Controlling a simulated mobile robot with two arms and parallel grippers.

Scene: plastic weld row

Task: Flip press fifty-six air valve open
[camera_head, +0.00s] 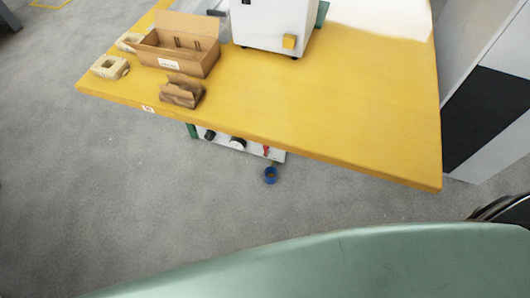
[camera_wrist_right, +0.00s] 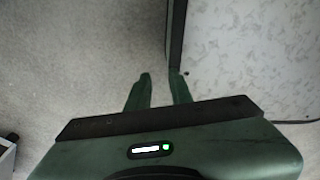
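Below the front edge of the yellow table, a pale panel (camera_head: 225,143) shows in the head view with dark round knobs. A small red part (camera_head: 266,151) sits near its right end; it may be the valve handle, but it is too small to tell its position. A blue ring-shaped part (camera_head: 270,175) shows just below it. My right gripper (camera_wrist_right: 160,76) shows in the right wrist view with its two green fingers apart and nothing between them. Neither gripper shows in the head view, and the panel is not recognisable in the wrist view.
The yellow table (camera_head: 350,110) carries a white machine (camera_head: 272,22), an open cardboard box (camera_head: 172,58), a brown part (camera_head: 181,92) and beige blocks (camera_head: 110,67). Grey floor in front of the table is clear. A pale speckled surface (camera_wrist_right: 250,50) lies right of my right fingers.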

